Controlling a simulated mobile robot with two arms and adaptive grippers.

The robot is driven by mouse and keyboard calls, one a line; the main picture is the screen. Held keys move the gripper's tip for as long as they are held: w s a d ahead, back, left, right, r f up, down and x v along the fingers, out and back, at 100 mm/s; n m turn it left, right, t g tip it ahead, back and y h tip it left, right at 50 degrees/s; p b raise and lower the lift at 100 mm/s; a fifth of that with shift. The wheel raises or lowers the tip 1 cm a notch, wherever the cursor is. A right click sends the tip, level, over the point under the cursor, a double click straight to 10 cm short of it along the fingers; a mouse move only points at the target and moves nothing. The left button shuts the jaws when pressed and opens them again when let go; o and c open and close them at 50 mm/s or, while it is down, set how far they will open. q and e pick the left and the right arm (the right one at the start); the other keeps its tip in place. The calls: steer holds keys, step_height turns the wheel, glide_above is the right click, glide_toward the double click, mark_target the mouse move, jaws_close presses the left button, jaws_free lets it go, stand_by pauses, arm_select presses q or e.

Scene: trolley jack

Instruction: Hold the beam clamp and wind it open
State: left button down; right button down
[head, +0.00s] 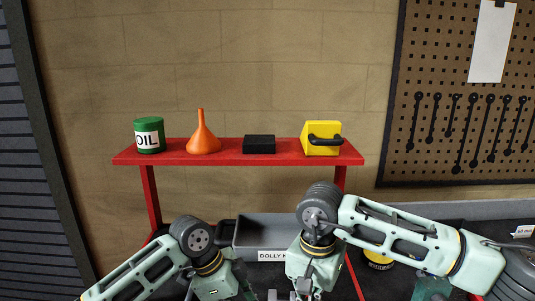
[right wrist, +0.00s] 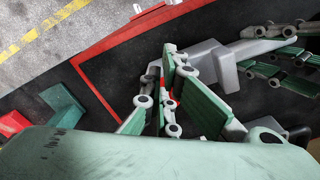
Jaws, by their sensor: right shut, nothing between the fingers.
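The beam clamp is hard to make out. A grey block-shaped part (right wrist: 214,66) in the right wrist view may belong to it. My right gripper (right wrist: 168,95) is shut just left of that part, with small red bits showing among its fingers. I cannot tell if it touches the grey part. The green-padded fingers of my left gripper (right wrist: 278,57) show at the upper right, around or beside a grey bar; whether they grip it is unclear. In the head view, the fingers of both grippers are cut off or hidden at the bottom edge.
A red shelf (head: 230,159) holds a green oil can (head: 149,135), an orange funnel (head: 203,135), a black box (head: 259,144) and a yellow case (head: 323,138). A grey tray (head: 265,230) stands below. A pegboard (head: 430,110) with wrenches hangs at right.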

steer(key=shift+s+a+r, duration=0.1)
steer(key=shift+r, duration=2.8)
step_height(320, 180, down, 7)
steer(key=n, duration=0.6)
steer(key=shift+r, duration=0.2)
